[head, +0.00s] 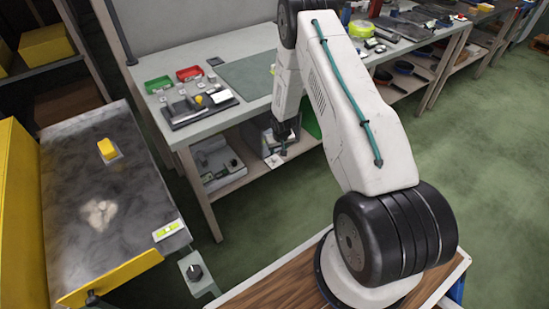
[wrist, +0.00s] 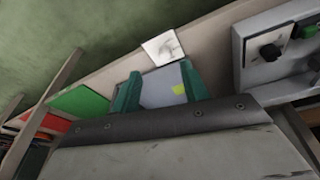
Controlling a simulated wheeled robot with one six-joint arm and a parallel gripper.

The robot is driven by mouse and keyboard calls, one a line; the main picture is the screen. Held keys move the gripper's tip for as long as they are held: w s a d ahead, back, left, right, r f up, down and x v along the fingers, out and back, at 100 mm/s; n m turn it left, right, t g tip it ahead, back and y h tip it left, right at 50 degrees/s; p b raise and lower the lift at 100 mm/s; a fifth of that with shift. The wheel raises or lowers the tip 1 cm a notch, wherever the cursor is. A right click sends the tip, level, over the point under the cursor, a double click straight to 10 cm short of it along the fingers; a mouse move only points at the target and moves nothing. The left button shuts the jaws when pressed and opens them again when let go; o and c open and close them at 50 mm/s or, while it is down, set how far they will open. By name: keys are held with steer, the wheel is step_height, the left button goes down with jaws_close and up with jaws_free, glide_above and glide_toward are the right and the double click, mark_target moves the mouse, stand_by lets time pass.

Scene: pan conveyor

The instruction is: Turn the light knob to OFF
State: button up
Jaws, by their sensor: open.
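A black knob (head: 194,271) sits on a small grey plate (head: 205,288) at the near right corner of the conveyor in the head view. Its setting and any lettering are too small to read. The wrist view shows a black knob (wrist: 270,52) on a grey box at the upper right, with a green button (wrist: 308,31) beside it; I cannot tell which of the knobs is the light's. My gripper (head: 280,158) hangs in front of the workbench, well apart from the conveyor-corner knob. In the wrist view its two green fingers (wrist: 161,72) stand apart and empty.
The conveyor (head: 70,210) carries a yellow block (head: 107,148) and a pale lump (head: 98,214). A workbench (head: 150,110) with a red bin (head: 189,73) and a green bin (head: 158,84) stands behind. Green floor is clear at right.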

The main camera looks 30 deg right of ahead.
mark_target(274, 158)
steer(key=shift+t, duration=0.8)
steer(key=x, duration=0.8)
steer(key=w+x, duration=0.1)
steer(key=x, duration=0.3)
steer(key=shift+w+d+f, duration=0.15)
steer(key=shift+d, duration=0.1)
steer(key=shift+c, duration=0.4)
jaws_close()
